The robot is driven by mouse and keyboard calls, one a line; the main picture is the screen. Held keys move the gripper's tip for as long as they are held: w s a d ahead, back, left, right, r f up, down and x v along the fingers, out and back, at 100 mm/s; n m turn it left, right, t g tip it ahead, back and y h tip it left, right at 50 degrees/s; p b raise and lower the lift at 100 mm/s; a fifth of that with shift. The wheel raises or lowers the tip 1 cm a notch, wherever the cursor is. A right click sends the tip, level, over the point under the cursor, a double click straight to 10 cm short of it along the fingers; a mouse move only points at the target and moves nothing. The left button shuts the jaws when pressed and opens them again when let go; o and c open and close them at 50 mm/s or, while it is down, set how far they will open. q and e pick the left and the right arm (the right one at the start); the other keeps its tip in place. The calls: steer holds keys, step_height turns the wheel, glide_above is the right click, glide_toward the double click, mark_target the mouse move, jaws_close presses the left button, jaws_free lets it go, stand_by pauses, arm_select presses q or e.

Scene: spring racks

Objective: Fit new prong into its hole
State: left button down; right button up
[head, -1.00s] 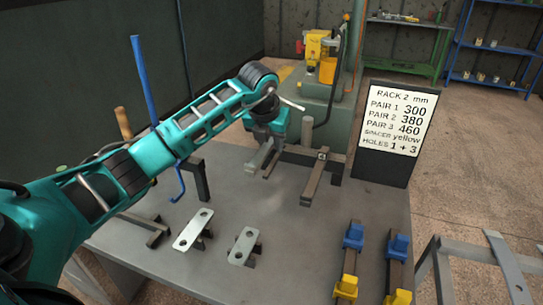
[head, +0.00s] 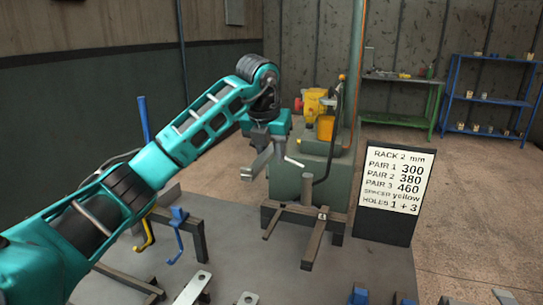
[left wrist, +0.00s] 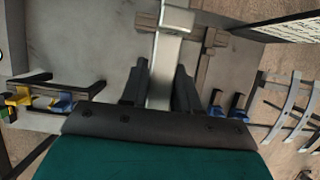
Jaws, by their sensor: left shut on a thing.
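My left gripper (head: 268,140) is shut on a silver-grey prong, a flat metal bar (head: 257,163) that hangs down below it to the left. In the left wrist view the prong (left wrist: 165,65) sits between the two dark fingers (left wrist: 160,88), with a brighter far end. The dark brown rack frame (head: 310,212) stands at the back of the bench, below and right of the gripper. The prong appears above the frame and apart from it. The frame also shows behind the prong in the left wrist view (left wrist: 207,45). The hole itself cannot be made out. My right gripper is out of view.
A sign (head: 393,188) stands right of the frame. Hooks (head: 178,232) hang on a dark stand at left. Flat plates with holes (head: 194,289) lie on the bench front. Blue blocks (head: 358,296) stand at front right. A green machine (head: 303,175) stands behind the bench.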

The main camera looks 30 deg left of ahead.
mark_target(257, 162)
arm_select(q)
steer(key=shift+r, duration=0.1)
steer(key=c, duration=1.4)
jaws_free()
steer(key=shift+c, duration=0.2)
jaws_close()
steer(key=shift+s+d+b, duration=0.3)
steer(key=shift+s+b, duration=0.15)
steer(key=shift+s, duration=0.75)
steer(key=shift+s+d+b, duration=0.25)
steer(key=shift+s+b, duration=0.15)
steer(key=shift+s, duration=0.85)
steer(key=shift+s+d+b, duration=0.3)
steer(key=shift+s+b, duration=0.15)
steer(key=shift+s, duration=0.75)
steer(key=shift+s+d, duration=0.2)
steer(key=shift+s, duration=0.45)
steer(key=shift+s+d, duration=0.15)
steer(key=shift+s, duration=0.45)
